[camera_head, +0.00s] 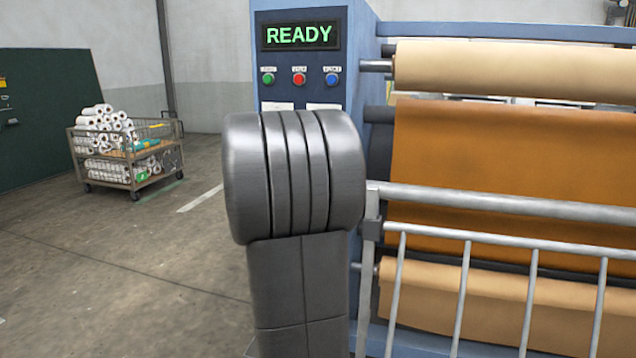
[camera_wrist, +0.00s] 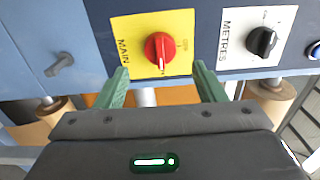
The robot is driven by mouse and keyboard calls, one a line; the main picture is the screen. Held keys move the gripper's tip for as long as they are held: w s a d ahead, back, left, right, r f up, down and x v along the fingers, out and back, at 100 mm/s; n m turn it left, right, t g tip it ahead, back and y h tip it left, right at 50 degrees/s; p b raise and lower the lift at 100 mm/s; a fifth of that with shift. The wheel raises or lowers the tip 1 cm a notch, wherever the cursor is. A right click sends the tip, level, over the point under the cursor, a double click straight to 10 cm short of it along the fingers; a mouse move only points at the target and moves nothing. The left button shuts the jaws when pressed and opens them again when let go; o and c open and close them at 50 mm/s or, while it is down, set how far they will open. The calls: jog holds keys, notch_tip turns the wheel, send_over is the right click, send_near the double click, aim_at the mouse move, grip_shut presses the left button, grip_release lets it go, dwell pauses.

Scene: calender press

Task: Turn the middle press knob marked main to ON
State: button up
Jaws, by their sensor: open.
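The red main knob (camera_wrist: 159,48) sits on a yellow plate (camera_wrist: 128,24) marked MAIN in the wrist view. Its white pointer mark faces the lower edge of the picture, toward my gripper. Small lettering on the plate beside the knob is too small to read. My gripper (camera_wrist: 161,70) has two green fingers, open and empty. Its fingertips lie just below the knob in the picture, one to each side, and do not appear to touch it. In the head view my arm hides the knob area of the blue press cabinet (camera_head: 360,70).
A black knob (camera_wrist: 262,40) on a white METRES plate (camera_wrist: 236,57) is right of the main knob. A grey handle (camera_wrist: 60,64) is at left. The head view shows a READY display (camera_head: 299,36), a guard rail (camera_head: 500,202) and a cart (camera_head: 128,150) on open floor.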

jog(key=v, duration=0.8)
jog(key=shift+s+p, duration=0.15)
jog(key=shift+p, duration=0.15)
jog(key=x, duration=1.3)
jog(key=shift+w+b, duration=0.4)
jog(key=shift+b, duration=0.05)
jog(key=shift+d, duration=0.1)
